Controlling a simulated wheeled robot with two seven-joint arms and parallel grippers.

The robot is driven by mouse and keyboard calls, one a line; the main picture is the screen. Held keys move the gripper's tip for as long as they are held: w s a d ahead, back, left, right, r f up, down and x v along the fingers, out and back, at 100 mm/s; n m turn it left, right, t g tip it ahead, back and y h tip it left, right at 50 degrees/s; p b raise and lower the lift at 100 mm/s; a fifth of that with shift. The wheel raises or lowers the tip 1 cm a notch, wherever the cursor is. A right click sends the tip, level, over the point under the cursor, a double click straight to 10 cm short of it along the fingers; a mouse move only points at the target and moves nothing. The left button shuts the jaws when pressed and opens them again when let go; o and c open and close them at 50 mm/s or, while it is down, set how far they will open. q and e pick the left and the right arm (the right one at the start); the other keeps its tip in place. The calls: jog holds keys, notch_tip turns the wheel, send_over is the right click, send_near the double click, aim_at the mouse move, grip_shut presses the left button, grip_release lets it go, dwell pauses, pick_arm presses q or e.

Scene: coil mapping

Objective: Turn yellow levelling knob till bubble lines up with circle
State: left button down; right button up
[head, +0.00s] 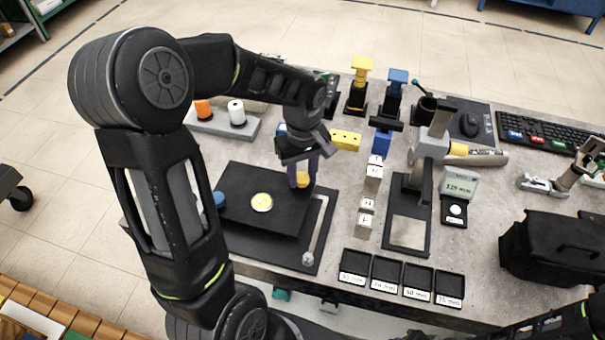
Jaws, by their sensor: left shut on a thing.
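The black levelling plate (240,197) sits on a larger dark base (316,235) at the left of the bench. A round pale-yellow bubble level (262,202) is on the plate; the bubble's exact place against the circle is too small to tell. The yellow levelling knob (303,180) is at the plate's back right corner. My left gripper (303,172) reaches down from above and is shut on the yellow knob, partly hiding it. A blue knob (219,199) shows at the plate's left edge, partly beside my arm. My right gripper is out of view.
Orange and white spools (237,113) stand behind the plate. A yellow block (345,139), white lettered blocks (366,215) and a gauge stand (428,165) are to the right. Several labelled black trays (386,272) line the front edge. A black case (555,250) sits far right.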

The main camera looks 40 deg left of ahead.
pick_arm(q)
jog(key=m, duration=0.3)
jog(key=shift+b, duration=0.3)
jog(key=m, duration=0.4)
jog(key=shift+s, duration=0.1)
jog(key=m, duration=0.3)
jog(key=shift+m, duration=0.3)
jog(key=shift+s+f+m+b, duration=0.1)
jog(key=shift+m+b, duration=0.2)
jog(key=shift+m, duration=1.2)
jog(key=c, duration=1.4)
grip_release()
jog(key=o, duration=0.4)
jog(key=shift+a, duration=0.1)
jog(key=shift+o, duration=0.2)
